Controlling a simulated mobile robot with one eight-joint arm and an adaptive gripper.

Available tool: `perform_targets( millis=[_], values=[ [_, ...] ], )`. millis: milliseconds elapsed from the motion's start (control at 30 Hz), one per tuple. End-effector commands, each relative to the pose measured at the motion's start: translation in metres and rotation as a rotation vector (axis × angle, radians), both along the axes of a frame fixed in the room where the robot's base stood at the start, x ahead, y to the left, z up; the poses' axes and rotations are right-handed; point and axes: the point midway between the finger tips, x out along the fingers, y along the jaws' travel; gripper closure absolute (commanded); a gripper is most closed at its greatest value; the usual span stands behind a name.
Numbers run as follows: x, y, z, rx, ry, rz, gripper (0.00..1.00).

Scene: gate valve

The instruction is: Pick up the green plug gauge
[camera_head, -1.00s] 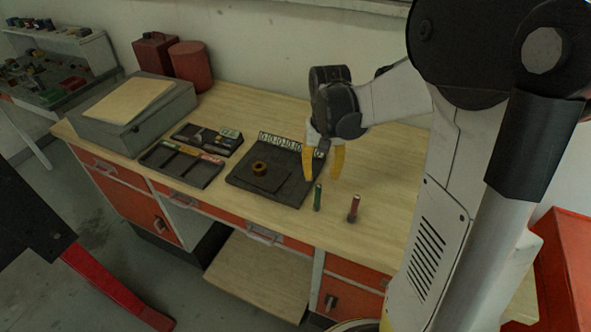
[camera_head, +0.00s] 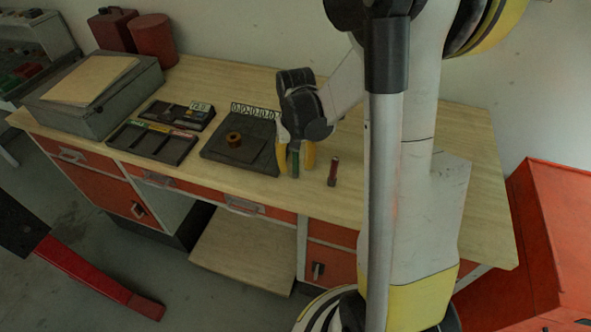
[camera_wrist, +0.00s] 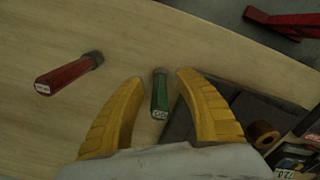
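The green plug gauge (camera_wrist: 159,95) stands upright on the wooden bench top. In the wrist view it lies between the two yellow fingers of my gripper (camera_wrist: 159,85), with a visible gap on each side. In the head view my gripper (camera_head: 295,164) points down with its fingers on either side of the green plug gauge (camera_head: 295,160), which is partly hidden by them. My gripper is open and holds nothing.
A red plug gauge (camera_head: 333,172) stands close by on the right, and shows at left in the wrist view (camera_wrist: 68,75). A dark plate with a brass ring (camera_head: 233,139) lies left of my gripper. Dark trays (camera_head: 152,142) and a grey case (camera_head: 92,98) stand farther left.

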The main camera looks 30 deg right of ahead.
Motion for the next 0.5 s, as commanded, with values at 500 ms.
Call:
perform_targets(
  millis=[500],
  values=[
    [0.0000,0.0000,0.0009,0.000,0.000,0.000,1.00]
  ],
)
